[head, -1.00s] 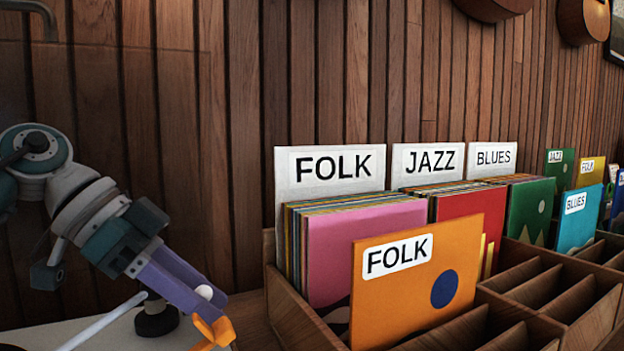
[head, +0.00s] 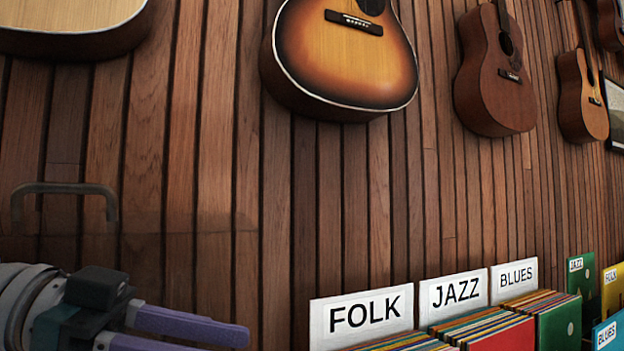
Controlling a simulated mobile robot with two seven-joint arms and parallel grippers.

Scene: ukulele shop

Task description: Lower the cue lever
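The cue lever is not in view, and no part of the record player's deck shows. My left gripper (head: 228,343) is at the lower left, cut by the bottom edge. Its two purple fingers point right, with a dark gap between them, and nothing shows in the gap. The lower finger's tip is partly out of frame. My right gripper is not in view.
A grey bar handle (head: 65,189) on a faint clear panel stands above my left gripper. A slatted wood wall fills the back, with guitars such as a sunburst one (head: 340,55). Records with a FOLK card (head: 361,318) are at the lower right.

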